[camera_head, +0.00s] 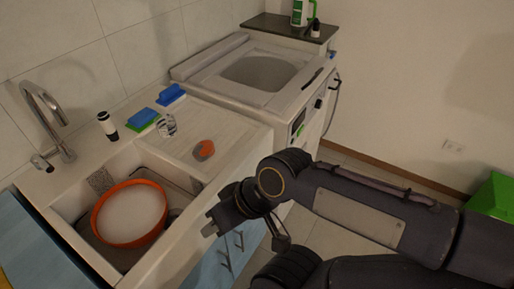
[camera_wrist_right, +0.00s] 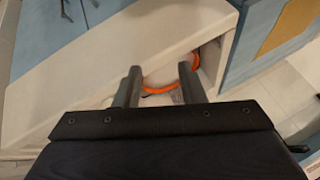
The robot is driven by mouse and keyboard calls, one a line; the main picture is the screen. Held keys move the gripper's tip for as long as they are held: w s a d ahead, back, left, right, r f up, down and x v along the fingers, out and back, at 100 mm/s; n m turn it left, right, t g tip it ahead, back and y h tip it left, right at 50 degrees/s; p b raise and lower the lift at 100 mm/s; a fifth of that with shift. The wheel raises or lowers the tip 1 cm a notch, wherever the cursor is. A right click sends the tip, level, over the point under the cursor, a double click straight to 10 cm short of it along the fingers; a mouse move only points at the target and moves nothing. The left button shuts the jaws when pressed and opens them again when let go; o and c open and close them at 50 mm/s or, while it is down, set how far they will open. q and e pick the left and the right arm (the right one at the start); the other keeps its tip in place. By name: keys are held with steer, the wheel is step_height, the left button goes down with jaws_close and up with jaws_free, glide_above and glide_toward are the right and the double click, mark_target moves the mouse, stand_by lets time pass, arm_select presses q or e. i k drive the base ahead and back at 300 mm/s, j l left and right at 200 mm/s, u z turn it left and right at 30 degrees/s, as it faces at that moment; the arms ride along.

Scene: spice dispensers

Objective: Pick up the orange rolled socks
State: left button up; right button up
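The orange rolled socks (camera_head: 204,150) are a small orange bundle with a greyish part, lying on the white ribbed counter right of the sink. My right gripper (camera_head: 210,223) is near the counter's front edge, nearer to me than the socks and apart from them. In the right wrist view its two fingers (camera_wrist_right: 160,76) are spread with a gap and nothing held between them. The socks cannot be made out in that view. My left gripper does not show.
An orange-rimmed basin (camera_head: 130,242) sits in the sink, left of my right gripper; its rim also shows in the wrist view (camera_wrist_right: 162,89). Blue and green sponges (camera_head: 143,119), a clear glass (camera_head: 167,126) and a dark-and-white bottle (camera_head: 107,125) stand behind. A washing machine (camera_head: 205,72) is beyond.

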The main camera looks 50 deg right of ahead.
mark_target(204, 150)
steer(key=z, duration=1.25)
steer(key=i+l+u, duration=0.1)
steer(key=u, duration=0.35)
steer(key=l+u, duration=0.25)
steer(key=u, duration=0.2)
steer(key=i+l+u, duration=0.1)
steer(key=l+u, duration=0.15)
steer(key=u, duration=0.25)
